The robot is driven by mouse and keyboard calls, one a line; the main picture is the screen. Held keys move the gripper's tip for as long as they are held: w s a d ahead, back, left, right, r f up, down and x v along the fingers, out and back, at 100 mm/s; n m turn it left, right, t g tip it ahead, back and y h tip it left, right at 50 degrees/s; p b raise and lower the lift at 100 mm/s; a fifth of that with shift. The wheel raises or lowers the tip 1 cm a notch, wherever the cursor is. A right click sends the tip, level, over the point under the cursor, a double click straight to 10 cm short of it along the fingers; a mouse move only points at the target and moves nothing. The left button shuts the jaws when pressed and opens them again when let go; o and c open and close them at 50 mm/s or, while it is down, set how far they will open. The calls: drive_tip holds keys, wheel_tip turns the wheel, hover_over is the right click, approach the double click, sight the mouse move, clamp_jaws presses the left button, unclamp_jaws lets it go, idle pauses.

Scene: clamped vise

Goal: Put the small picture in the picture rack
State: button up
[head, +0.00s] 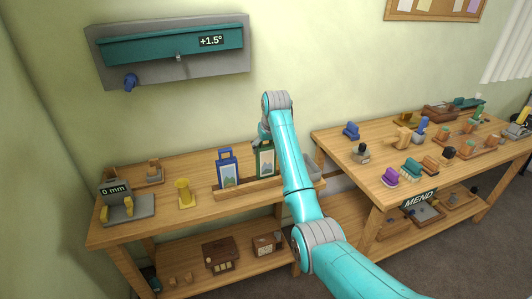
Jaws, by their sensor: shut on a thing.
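A wooden picture rack (236,192) sits along the front of the left bench. A blue-framed picture (228,170) stands upright at its left part. A green-framed picture (265,161) is upright at the rack's right part, partly hidden by my arm. My gripper (263,139) is at the top of the green-framed picture and shut on it. The fingertips are small and partly hidden. I cannot tell whether the green-framed picture's lower edge touches the rack.
A yellow stand (184,193) and a grey device reading 0 mm (122,203) are left of the rack. A grey tray (314,172) is to the right. A teal wall panel (173,45) hangs above. The right bench (350,178) holds several small objects.

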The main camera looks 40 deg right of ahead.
drive_tip(key=shift+f, duration=1.2)
drive_tip(key=o, duration=1.7)
drive_tip(key=v, duration=1.2)
